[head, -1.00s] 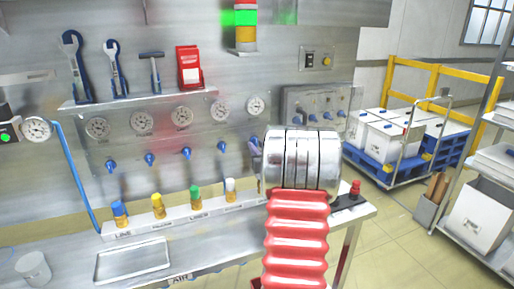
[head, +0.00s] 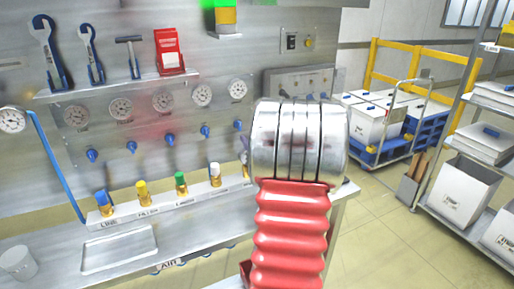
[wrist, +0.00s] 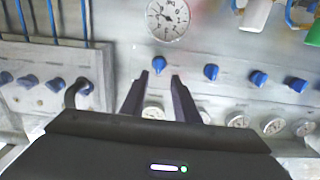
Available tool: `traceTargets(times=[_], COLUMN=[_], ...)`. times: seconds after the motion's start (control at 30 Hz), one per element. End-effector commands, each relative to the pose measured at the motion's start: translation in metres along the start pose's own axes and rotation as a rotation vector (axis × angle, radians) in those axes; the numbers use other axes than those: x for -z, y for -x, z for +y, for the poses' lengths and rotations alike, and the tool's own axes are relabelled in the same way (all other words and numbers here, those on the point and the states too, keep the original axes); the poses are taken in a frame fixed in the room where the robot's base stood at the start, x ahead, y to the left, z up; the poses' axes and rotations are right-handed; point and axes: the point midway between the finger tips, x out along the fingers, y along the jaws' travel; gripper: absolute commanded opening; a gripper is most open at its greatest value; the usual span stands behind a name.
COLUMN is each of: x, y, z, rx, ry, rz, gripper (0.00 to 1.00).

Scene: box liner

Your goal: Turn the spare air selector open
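A row of small blue selectors (head: 168,138) is on the steel panel under round gauges in the head view. Their labels are too small to read, so I cannot tell which is the spare air one. The wrist view looks upside down. In it my gripper (wrist: 160,77) is open and empty, its two dark fingers pointing at one blue selector (wrist: 158,63). That selector lies just beyond the fingertips, in line with the gap; I see no contact. In the head view my red and silver arm hides most of the gripper.
A ledge with coloured couplings (head: 181,182) runs below the selectors. A tray (head: 119,250) and a cup (head: 17,262) are on the bench. A grey valve box (wrist: 50,85) is beside the panel. A trolley of white boxes (head: 372,124) and a shelf rack stand at right.

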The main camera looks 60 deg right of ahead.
Motion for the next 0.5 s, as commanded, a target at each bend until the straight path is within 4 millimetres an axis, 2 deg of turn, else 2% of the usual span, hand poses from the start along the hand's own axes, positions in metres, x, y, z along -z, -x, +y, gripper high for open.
traceTargets(times=[0.03,0.2,0.33,0.5], x=[0.0,0.0,-0.001,-0.001], y=[0.01,0.035,0.044,0.047], z=[0.001,0.001,0.0,-0.001], rx=[-0.002,-0.002,-0.001,0.0], ry=[0.0,0.0,0.0,0.0], rz=[0.0,0.0,-0.002,-0.001], gripper=[0.28,0.28,0.28,0.28])
